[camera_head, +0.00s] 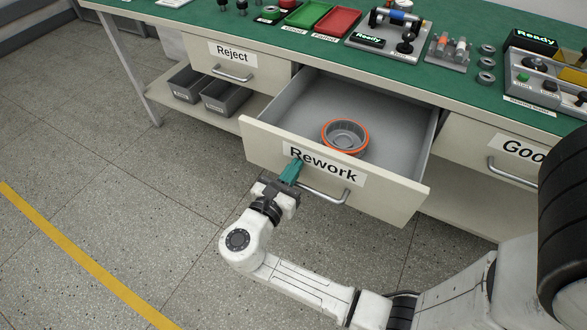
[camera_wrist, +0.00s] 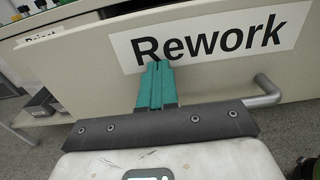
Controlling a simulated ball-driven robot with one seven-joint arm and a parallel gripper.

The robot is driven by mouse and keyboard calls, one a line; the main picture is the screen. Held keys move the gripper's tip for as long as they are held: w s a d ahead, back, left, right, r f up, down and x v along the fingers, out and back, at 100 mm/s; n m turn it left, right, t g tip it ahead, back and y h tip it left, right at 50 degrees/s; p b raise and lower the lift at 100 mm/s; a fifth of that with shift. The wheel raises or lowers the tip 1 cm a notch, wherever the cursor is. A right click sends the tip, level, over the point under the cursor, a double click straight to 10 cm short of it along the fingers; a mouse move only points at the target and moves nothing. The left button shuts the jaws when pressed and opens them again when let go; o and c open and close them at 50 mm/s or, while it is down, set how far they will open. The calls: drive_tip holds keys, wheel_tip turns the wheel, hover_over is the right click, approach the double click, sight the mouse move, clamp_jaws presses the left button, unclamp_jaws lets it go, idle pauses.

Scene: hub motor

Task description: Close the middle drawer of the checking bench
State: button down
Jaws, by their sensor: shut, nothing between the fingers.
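The middle drawer (camera_head: 395,190), labelled "Rework", is pulled well out from the checking bench (camera_head: 462,100). A grey, orange-rimmed round part (camera_head: 345,136) lies inside it. A metal bar handle (camera_head: 325,194) is on the drawer front; its right end shows in the wrist view (camera_wrist: 264,91). My gripper (camera_head: 293,168) is shut and empty, with its teal fingers at the drawer front beside the left end of the handle. In the wrist view the fingertips (camera_wrist: 158,65) overlap the lower edge of the "Rework" label. I cannot tell whether they touch the front.
The "Reject" drawer (camera_head: 232,66) on the left and the "Good" drawer (camera_head: 500,160) on the right look shut. Grey bins (camera_head: 226,98) sit on the lower shelf at left. Trays and fixtures stand on the green top. The floor in front at left is clear, with a yellow line (camera_head: 75,250).

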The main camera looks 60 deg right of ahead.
drive_tip(key=shift+d, duration=0.1)
drive_tip(key=d, duration=2.7)
drive_tip(key=shift+w+f, duration=0.1)
drive_tip(key=shift+w, duration=0.3)
drive_tip(key=shift+w+d, duration=0.1)
drive_tip(key=shift+d, duration=0.4)
drive_tip(key=shift+d+r, duration=0.1)
drive_tip(key=shift+r, duration=0.15)
